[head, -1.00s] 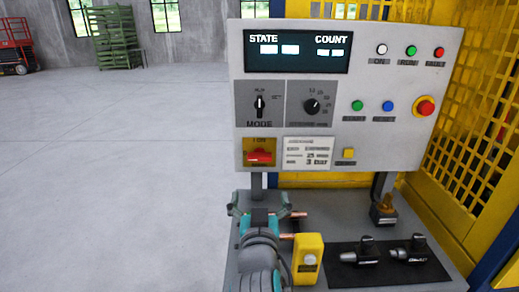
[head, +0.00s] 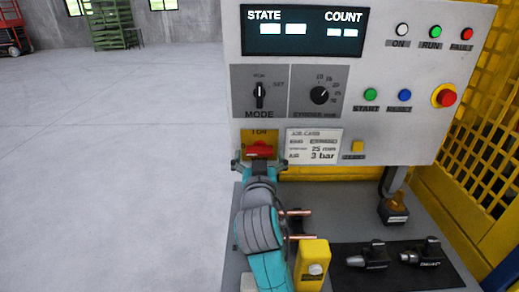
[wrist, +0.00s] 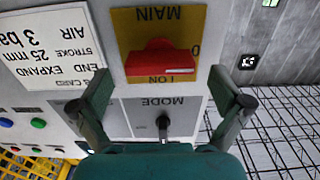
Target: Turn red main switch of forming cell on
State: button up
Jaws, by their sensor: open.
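The red main switch (head: 258,149) sits on a yellow plate at the lower left of the control panel, its lower part hidden by my gripper in the head view. In the wrist view, which is upside down, the red switch handle (wrist: 160,58) lies crosswise, with "I ON" and "MAIN" on the plate and a 0 beside one end of the handle. My gripper (head: 260,166) is open, just in front of and below the switch. In the wrist view my gripper (wrist: 161,88) has one finger on each side of the switch, apart from it and holding nothing.
The mode knob (head: 259,92) is above the switch, and a white label card (head: 313,146) is to its right. Below are a grey bench (head: 400,215), a yellow block (head: 312,264) and black clamps (head: 375,257). Open floor (head: 110,170) lies left.

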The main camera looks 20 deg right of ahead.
aim_at(259, 153)
jog(key=shift+x, duration=1.6)
jog(key=c, duration=1.2)
